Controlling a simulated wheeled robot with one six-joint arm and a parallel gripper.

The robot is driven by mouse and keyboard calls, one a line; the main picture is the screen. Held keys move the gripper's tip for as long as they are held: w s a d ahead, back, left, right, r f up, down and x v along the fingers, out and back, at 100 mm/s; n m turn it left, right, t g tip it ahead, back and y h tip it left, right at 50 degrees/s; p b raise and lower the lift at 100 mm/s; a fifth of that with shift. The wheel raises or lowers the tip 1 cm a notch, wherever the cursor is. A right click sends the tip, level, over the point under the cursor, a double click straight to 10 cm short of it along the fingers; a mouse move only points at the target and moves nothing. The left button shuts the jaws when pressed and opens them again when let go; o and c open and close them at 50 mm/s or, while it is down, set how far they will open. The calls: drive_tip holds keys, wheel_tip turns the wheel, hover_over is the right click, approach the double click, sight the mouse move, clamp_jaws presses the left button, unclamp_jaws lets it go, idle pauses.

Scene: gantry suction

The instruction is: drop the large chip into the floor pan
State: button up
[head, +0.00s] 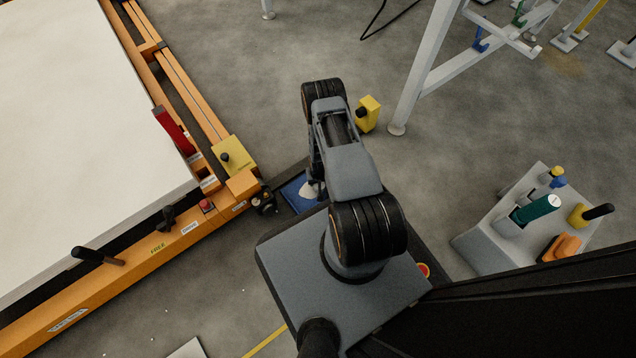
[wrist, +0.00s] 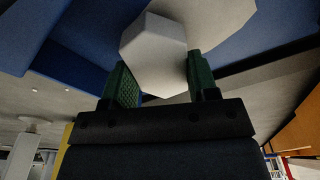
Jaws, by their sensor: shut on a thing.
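The large chip (wrist: 153,52) is a pale, faceted lump in the wrist view. My gripper (wrist: 158,68) is shut on it, with a green finger pad on each side. The floor pan (head: 296,197) is blue and lies on the floor beside the orange frame in the head view. Blue surfaces that look like the pan (wrist: 85,32) fill the space behind the chip in the wrist view. A pale shape (head: 308,190) shows over the pan beside my arm; I cannot tell if it is the held chip. My arm hides the gripper in the head view.
An orange gantry frame (head: 150,252) with a white sheet (head: 75,130) stands at the left. A yellow block (head: 369,114) stands beyond my arm. A grey tool stand (head: 485,245) is at the right, and a white trestle leg (head: 425,65) is behind. Open floor lies between.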

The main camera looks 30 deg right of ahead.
drive_tip(key=shift+a+f, duration=0.1)
drive_tip(key=shift+f, duration=0.45)
drive_tip(key=shift+f, duration=0.1)
drive_tip(key=o, duration=0.9)
drive_tip(key=shift+o, duration=0.2)
wheel_tip(320, 180, up, 12)
drive_tip(key=s+p, duration=0.1)
drive_tip(key=p, duration=0.4)
drive_tip(key=shift+s+a+p, duration=0.2)
drive_tip(key=shift+a+p, duration=0.05)
drive_tip(key=shift+p, duration=0.05)
